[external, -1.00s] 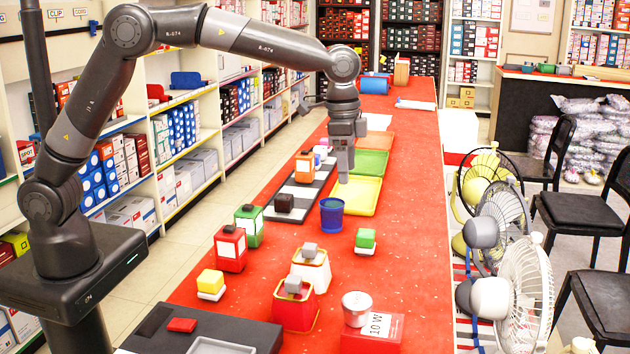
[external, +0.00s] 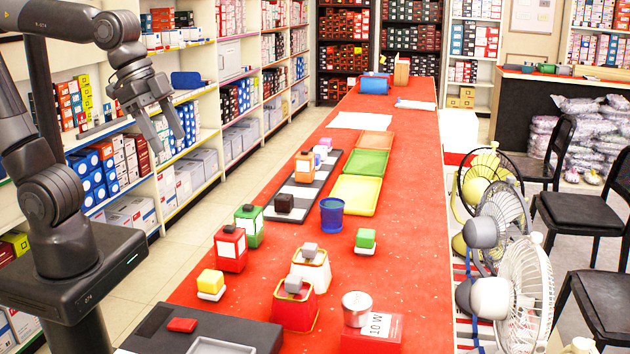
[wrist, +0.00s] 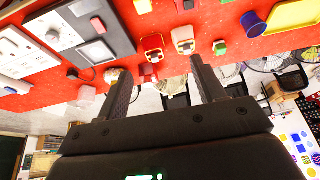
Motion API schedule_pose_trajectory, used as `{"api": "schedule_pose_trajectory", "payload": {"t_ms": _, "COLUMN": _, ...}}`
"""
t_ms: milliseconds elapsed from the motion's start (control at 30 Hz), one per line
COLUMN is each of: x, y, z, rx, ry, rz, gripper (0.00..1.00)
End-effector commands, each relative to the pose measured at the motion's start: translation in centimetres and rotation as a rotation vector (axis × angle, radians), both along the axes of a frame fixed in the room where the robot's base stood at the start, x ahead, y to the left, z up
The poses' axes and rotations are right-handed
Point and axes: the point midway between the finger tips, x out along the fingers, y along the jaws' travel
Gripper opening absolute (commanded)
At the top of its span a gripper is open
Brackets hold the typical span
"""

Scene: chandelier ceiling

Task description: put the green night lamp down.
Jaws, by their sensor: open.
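A small green cube-shaped lamp on a white base (external: 365,241) stands upright on the red table, right of the blue cup. It also shows in the wrist view (wrist: 220,47). A green block with a dark top (external: 249,225) stands farther left; I cannot tell for sure which green one is the night lamp. My gripper (external: 170,144) is open and empty, raised left of the table in front of the shelves. In the wrist view its two fingers (wrist: 160,66) are spread with nothing between them.
The red table (external: 400,190) also holds a blue cup (external: 332,216), a yellow tray (external: 356,195), a green tray (external: 367,163), a red lamp-like block (external: 230,250) and a yellow cube on a white base (external: 210,285). Fans (external: 523,290) stand along its right side.

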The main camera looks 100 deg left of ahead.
Motion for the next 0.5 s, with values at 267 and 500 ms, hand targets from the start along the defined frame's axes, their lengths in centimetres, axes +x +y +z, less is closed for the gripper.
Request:
{"api": "schedule_pose_trajectory", "payload": {"t_ms": 267, "x": -6.5, "y": -1.6, "z": -3.0, "rx": -0.016, "ry": -0.072, "rz": -0.005, "gripper": 0.63}}
{"api": "schedule_pose_trajectory", "payload": {"t_ms": 500, "x": -7.7, "y": -1.9, "z": -3.9, "rx": -0.021, "ry": -0.084, "rz": -0.006, "gripper": 0.63}}
